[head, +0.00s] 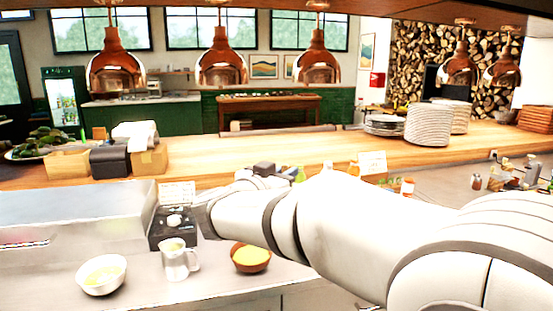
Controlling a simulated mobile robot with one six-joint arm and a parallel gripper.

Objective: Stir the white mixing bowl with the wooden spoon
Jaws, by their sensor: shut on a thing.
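The white mixing bowl (101,275) stands upright at the front left of the steel counter. Something pale yellow lies inside it. I cannot make out a wooden spoon in this view. My arm reaches in from the right and spans the middle of the view, above the counter. My gripper's fingers do not show, so I cannot see what is between them. No part of my arm covers the white bowl.
A clear jug (178,262) stands right of the white bowl. A brown bowl (251,257) with yellow contents is further right. A large steel unit (70,222) stands behind the white bowl. Copper lamps (221,62) hang above the wooden pass (230,158).

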